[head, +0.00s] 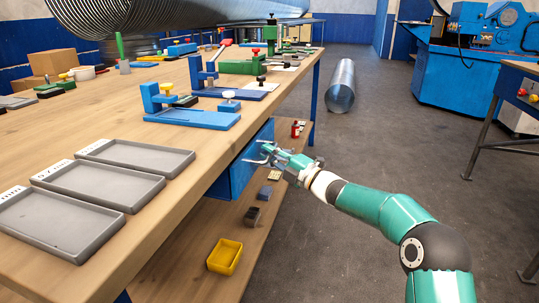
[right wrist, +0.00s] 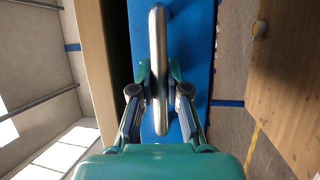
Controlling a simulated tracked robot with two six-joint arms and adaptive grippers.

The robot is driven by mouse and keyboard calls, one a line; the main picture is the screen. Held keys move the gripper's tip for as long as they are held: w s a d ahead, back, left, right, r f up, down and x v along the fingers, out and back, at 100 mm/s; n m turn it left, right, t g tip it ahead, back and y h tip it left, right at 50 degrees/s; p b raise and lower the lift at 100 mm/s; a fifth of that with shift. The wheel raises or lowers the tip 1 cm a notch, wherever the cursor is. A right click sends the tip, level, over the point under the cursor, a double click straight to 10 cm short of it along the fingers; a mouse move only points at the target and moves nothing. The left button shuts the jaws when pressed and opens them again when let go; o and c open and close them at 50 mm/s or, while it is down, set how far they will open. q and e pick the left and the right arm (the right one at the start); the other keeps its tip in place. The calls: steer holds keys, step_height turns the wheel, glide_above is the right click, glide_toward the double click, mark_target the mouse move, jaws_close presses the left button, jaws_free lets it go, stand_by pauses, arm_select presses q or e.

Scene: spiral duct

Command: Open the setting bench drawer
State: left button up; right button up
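The setting bench (head: 150,210) has a blue drawer (head: 232,178) under its right edge; it also shows in the right wrist view (right wrist: 190,30). The drawer front looks in line with the bench side, with no gap visible. A silver bar handle (right wrist: 158,60) stands out from the drawer front. My right gripper (head: 268,152) is at the handle. In the right wrist view its two fingers (right wrist: 159,85) are apart, one on each side of the bar, with a narrow gap visible to the right. Whether they touch the bar is unclear. My left gripper is not in view.
Grey trays (head: 90,190) and blue fixtures (head: 195,117) stand on the bench top. A lower shelf (head: 195,262) holds a yellow bin (head: 225,257) and small parts. A metal duct (head: 341,85) lies on the floor. Floor right of the bench is mostly clear.

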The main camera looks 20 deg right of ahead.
steer(key=shift+f, duration=0.15)
jaws_close()
steer(key=shift+s+d+f, duration=0.1)
steer(key=shift+s+d, duration=0.1)
steer(key=shift+d, duration=0.1)
steer(key=s+d, duration=0.5)
steer(key=d, duration=0.3)
steer(key=s+d+b, duration=0.1)
steer(key=s+d, duration=0.5)
steer(key=d, duration=0.3)
steer(key=shift+s, duration=0.3)
steer(key=o, duration=0.6)
jaws_free()
steer(key=shift+o, duration=0.5)
steer(key=shift+d, duration=0.1)
